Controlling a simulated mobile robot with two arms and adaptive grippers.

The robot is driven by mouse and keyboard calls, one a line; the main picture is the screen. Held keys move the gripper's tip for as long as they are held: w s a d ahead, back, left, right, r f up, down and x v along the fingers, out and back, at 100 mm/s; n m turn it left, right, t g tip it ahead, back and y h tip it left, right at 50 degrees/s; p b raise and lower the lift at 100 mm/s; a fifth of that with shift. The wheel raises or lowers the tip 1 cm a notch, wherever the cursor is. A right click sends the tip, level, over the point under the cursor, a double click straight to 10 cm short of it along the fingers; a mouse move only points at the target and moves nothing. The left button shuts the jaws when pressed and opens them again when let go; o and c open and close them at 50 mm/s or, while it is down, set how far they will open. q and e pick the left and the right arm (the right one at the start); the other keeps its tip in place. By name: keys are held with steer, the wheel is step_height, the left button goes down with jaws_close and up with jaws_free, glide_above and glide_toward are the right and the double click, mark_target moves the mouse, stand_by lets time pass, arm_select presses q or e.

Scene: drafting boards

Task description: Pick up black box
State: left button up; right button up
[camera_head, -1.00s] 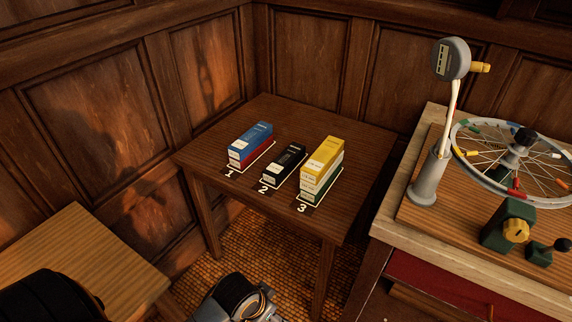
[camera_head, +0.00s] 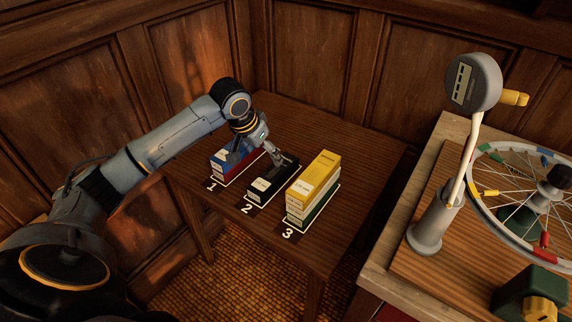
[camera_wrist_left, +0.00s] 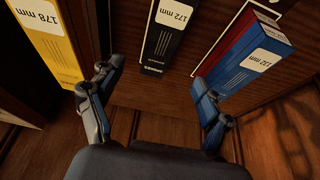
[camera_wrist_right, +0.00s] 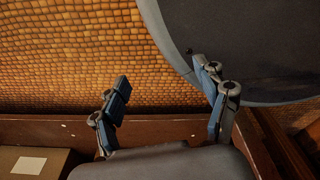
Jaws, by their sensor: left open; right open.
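The black box (camera_head: 272,184) lies on the dark wooden table at the outlined spot marked 2, between the blue and yellow stacks. It also shows in the left wrist view (camera_wrist_left: 168,38), with a white "172 mm" label. My left gripper (camera_head: 278,158) is open above the far end of the black box. In the left wrist view its fingers (camera_wrist_left: 155,100) are spread to either side of the box, with nothing between them. My right gripper (camera_wrist_right: 168,100) is open and empty in the right wrist view, away from the table top.
The blue box (camera_wrist_left: 255,58) on a red one stands at spot 1, partly behind my left gripper. The yellow box (camera_head: 318,172), on white and green ones, stands at spot 3. A bench with a gauge stand (camera_head: 430,228) and a spoked wheel (camera_head: 520,190) is at the right.

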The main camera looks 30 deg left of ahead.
arm_select(q)
glide_above(273, 172)
steer(key=s, duration=0.3)
steer(key=f, duration=0.5)
steer(key=shift+w, duration=0.2)
steer(key=x, duration=0.7)
steer(key=shift+b, duration=0.3)
steer(key=shift+w+f, duration=0.1)
steer(key=shift+f, duration=0.05)
steer(key=c, duration=1.4)
arm_select(e)
steer(key=s, duration=0.3)
steer(key=shift+s+f, duration=0.1)
steer(key=shift+f, duration=0.25)
